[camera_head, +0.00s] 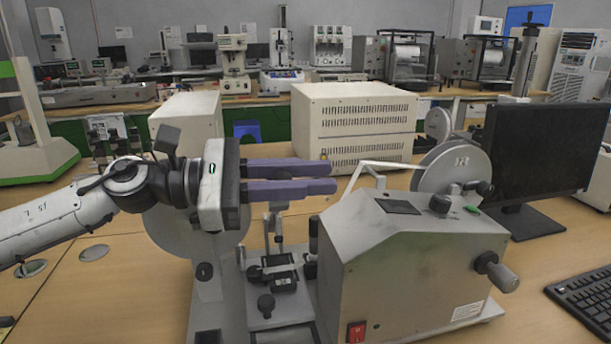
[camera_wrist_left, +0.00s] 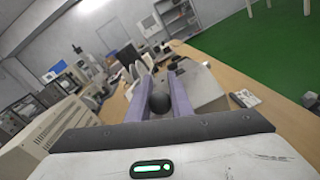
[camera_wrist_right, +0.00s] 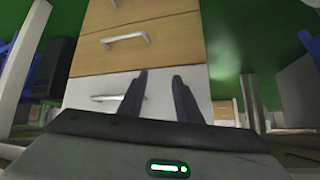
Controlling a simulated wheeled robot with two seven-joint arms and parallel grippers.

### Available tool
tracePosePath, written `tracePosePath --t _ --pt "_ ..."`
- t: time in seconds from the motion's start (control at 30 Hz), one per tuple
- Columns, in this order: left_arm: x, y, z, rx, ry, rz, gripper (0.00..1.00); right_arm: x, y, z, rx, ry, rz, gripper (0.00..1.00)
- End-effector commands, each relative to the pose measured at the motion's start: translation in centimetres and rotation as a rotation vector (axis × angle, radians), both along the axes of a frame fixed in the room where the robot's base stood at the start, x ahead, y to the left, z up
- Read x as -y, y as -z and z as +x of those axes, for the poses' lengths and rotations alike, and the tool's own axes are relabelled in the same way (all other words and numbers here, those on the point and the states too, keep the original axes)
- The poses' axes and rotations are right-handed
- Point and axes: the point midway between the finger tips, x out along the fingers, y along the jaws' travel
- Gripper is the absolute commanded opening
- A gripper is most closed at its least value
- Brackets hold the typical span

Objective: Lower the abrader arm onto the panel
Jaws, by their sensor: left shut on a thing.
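The abrasion machine (camera_head: 405,265) stands on the bench at the middle front, a grey housing with a red switch. A thin pale arm (camera_head: 385,165) shows above its housing, near a large grey disc. My left gripper (camera_head: 330,177) comes in from the left, its two purple fingers level above the machine's left part. In the left wrist view the fingers are shut on a dark rounded knob (camera_wrist_left: 159,102). In the head view the knob is hidden by the fingers. I cannot make out the panel. My right gripper (camera_wrist_right: 159,75) is open and empty before drawers.
A black monitor (camera_head: 535,145) and a keyboard (camera_head: 585,300) stand at the right. A beige vented box (camera_head: 353,120) stands behind the machine. The drawers (camera_wrist_right: 140,45) have metal handles and lie ahead of the right gripper.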

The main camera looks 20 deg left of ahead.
Motion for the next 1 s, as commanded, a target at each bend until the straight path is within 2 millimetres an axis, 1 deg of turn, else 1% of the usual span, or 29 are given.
tracePosePath --t 0.03,0.13,0.6,0.63,0.7,0.73,1.0 --pt "0.17 0.64 -0.28 0.009 0.002 0.008 0.00 0.08 0.72 -0.22 -0.005 0.000 -0.001 0.31" --pt "0.35 0.90 -0.54 0.025 0.001 0.019 0.00 0.17 1.07 -0.43 -0.010 -0.002 -0.002 0.31" --pt "0.47 0.94 -0.71 0.036 0.001 0.027 0.00 0.34 0.60 -0.07 0.004 -0.004 -0.003 0.31" --pt "0.46 0.94 -0.70 0.036 0.001 0.027 0.25 0.35 0.59 -0.04 0.005 -0.003 -0.004 0.31" --pt "0.46 0.94 -0.70 0.036 0.001 0.027 0.36 0.36 0.62 0.00 0.006 -0.004 -0.005 0.31" --pt "0.46 0.94 -0.70 0.036 0.001 0.027 0.38 0.36 0.63 0.00 0.006 -0.004 -0.005 0.31" --pt "0.40 0.92 -0.69 0.038 -0.001 0.027 0.38 0.40 0.95 -0.10 0.001 -0.003 -0.006 0.31"
